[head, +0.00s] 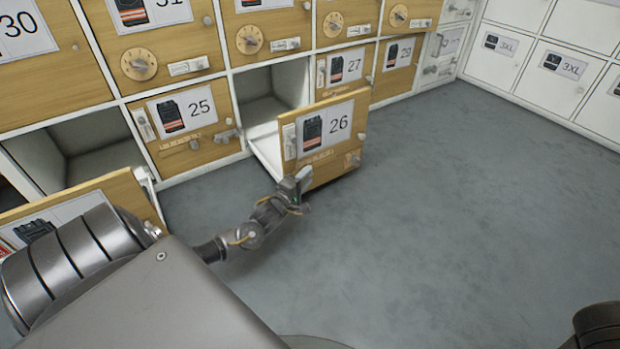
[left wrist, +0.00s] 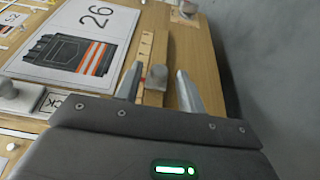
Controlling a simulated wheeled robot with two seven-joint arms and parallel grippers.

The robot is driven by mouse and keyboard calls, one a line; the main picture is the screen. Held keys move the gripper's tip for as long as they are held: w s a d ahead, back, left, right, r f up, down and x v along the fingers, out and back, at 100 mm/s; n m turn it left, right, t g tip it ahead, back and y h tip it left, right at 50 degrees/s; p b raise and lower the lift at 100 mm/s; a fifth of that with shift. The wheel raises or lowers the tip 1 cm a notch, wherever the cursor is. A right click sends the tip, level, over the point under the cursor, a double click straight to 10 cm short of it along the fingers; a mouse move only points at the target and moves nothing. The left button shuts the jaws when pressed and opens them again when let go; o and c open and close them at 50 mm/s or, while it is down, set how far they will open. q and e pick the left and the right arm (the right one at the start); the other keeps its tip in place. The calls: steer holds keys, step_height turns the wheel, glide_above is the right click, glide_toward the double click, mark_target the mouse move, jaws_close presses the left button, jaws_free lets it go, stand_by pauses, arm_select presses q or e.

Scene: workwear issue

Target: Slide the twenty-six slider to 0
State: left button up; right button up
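The number 26 front (head: 345,108) is a wooden panel standing out from the cabinet, with a label showing a dark garment with orange bands. Its slider is a pale wooden strip with marks (left wrist: 147,45) along the panel's lower edge; the strip also shows in the head view (head: 316,158). A grey slider knob (left wrist: 156,77) stands on the strip. My left gripper (left wrist: 158,82) is open, with one finger on each side of the knob. A gap shows between the knob and the right finger; contact on the left is unclear. In the head view my left gripper (head: 298,182) hides the knob.
A second knob (head: 353,159) sits at the front's right end. A latch labelled LOCK (left wrist: 50,102) is on its left side. Front 25 (head: 188,115) is closed at left. An open bay (head: 85,150) lies beyond it. Grey floor (head: 450,200) is clear at right.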

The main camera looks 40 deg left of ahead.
arm_select(q)
steer(key=shift+w+a+b, duration=0.1)
steer(key=shift+w+b, duration=0.35)
steer(key=shift+w, duration=0.75)
jaws_close()
